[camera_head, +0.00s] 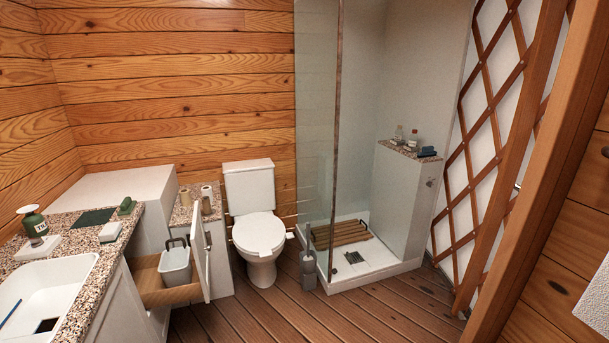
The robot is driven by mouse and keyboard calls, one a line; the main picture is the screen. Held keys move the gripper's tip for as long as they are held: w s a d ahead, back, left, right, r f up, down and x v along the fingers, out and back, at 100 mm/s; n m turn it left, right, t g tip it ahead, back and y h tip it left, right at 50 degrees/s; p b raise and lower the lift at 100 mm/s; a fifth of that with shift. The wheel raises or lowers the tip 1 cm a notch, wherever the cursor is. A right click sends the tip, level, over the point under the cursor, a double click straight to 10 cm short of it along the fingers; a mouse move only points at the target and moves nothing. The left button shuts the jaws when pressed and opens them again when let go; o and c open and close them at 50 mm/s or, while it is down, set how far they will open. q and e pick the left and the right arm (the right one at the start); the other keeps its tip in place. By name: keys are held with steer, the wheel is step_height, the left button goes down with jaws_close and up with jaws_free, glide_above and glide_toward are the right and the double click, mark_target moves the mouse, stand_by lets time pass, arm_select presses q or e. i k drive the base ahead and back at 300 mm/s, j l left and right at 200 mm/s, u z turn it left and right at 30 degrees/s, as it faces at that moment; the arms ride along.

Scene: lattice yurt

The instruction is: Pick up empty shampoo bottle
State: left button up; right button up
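Two small bottles stand upright on the granite-topped ledge (405,152) in the shower. One bottle (398,133) looks pale and clear. The other bottle (413,138) is clear with a reddish part. I cannot tell which is shampoo or whether either is empty. A dark blue item (427,152) lies to their right on the ledge. A green pump bottle (34,224) with a white label stands on the sink counter at left. Neither of my grippers is in view.
A glass panel (318,120) and low shower tray edge (375,276) bound the shower. The toilet (258,235) and toilet brush (308,270) stand left of it. An open cabinet door (201,255) exposes a white bin (175,267). The wooden floor (390,315) in front is clear.

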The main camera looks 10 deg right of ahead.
mark_target(413, 139)
steer(key=i+l, duration=0.15)
steer(key=i, duration=0.4)
steer(key=i+l, duration=0.1)
steer(key=i, duration=0.4)
steer(key=i+l, duration=0.15)
steer(key=i, duration=0.4)
steer(key=i+l, duration=0.1)
steer(key=i, duration=0.4)
steer(key=i+l, duration=0.15)
steer(key=l, duration=0.25)
steer(key=i+l, duration=0.15)
steer(key=l, duration=0.25)
steer(key=i+l, duration=0.15)
steer(key=l, duration=0.25)
steer(key=i+l, duration=0.2)
steer(key=l, duration=0.15)
steer(key=i+l, duration=0.15)
steer(key=l, duration=0.25)
steer(key=i+l, duration=0.15)
steer(key=l, duration=0.25)
